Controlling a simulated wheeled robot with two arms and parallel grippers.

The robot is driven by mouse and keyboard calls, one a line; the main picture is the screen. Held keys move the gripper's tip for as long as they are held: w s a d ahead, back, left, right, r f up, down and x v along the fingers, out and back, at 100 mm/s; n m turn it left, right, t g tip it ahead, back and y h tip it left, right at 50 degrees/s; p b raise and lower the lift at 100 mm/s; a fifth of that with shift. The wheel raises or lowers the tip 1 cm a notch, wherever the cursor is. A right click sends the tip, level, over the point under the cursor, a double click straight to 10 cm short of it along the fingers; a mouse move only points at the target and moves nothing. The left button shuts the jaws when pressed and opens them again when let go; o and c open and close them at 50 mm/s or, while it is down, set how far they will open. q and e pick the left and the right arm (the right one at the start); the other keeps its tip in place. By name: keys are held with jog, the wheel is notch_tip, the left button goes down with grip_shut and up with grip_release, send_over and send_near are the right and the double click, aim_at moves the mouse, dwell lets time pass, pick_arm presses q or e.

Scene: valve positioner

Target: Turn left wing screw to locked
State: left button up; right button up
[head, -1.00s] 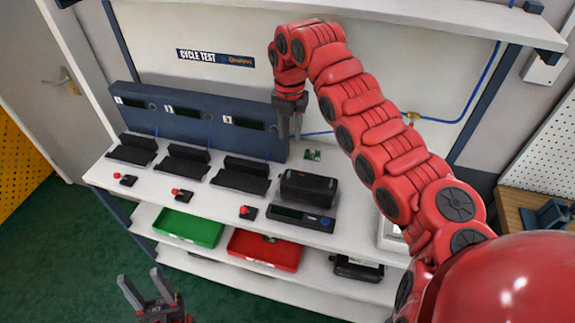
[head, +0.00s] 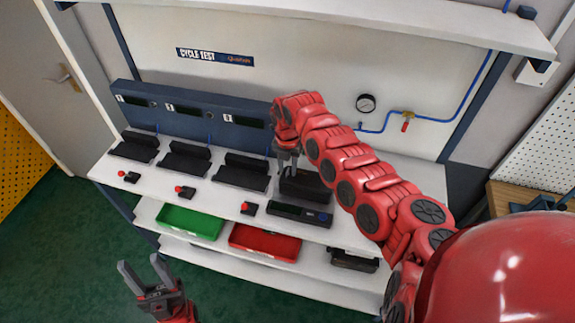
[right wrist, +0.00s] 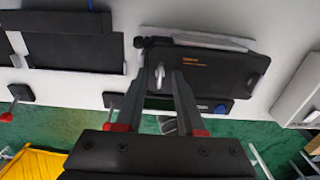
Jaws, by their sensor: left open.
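The valve positioner (head: 306,187) is a black box on the white bench, partly hidden by my right arm in the head view. In the right wrist view the positioner (right wrist: 225,68) shows its dark face with small orange lettering. A small metallic wing screw (right wrist: 160,76) shows at its left part, between my right fingertips. My right gripper (right wrist: 158,82) is open around or just above this screw; contact cannot be told. In the head view the right gripper (head: 288,158) is over the positioner's left end. My left gripper (head: 145,270) is open and empty, low over the floor.
A dark display unit (head: 300,214) lies in front of the positioner. Black cradles (head: 240,177) and red-knobbed switches (head: 249,208) stand to the left. Green (head: 189,222) and red (head: 265,243) trays sit on the shelf below. A gauge (head: 366,103) is on the back wall.

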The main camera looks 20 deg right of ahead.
grip_shut()
dwell(0.5)
